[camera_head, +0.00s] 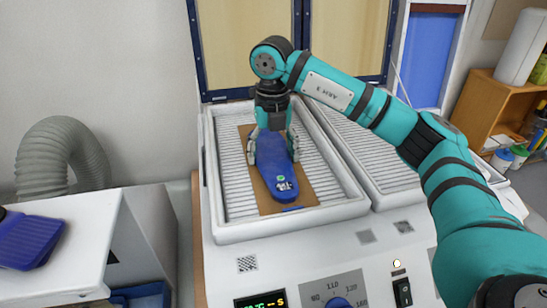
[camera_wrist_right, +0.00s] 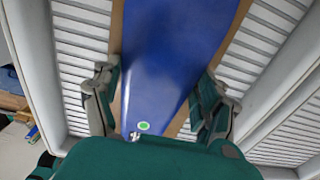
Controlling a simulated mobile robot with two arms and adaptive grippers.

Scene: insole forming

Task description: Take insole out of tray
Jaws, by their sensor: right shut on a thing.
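A blue insole (camera_head: 280,172) lies lengthwise over a brown board (camera_head: 264,197) in the left tray (camera_head: 228,180) of the white machine. It has a green dot and a small black-and-white tag at its near end. My right gripper (camera_head: 272,150) reaches down from above with one finger on each side of the insole, shut on it. In the right wrist view the insole (camera_wrist_right: 172,60) runs between the two fingers (camera_wrist_right: 158,105). Whether it is lifted off the board I cannot tell. My left gripper is not in view.
A second ribbed tray (camera_head: 370,150) lies to the right, partly under my right arm. The machine's front panel (camera_head: 330,270) has a display, a knob and a switch. A white table (camera_head: 70,240) with a dark blue object (camera_head: 28,240) stands at left, near a grey hose (camera_head: 60,150).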

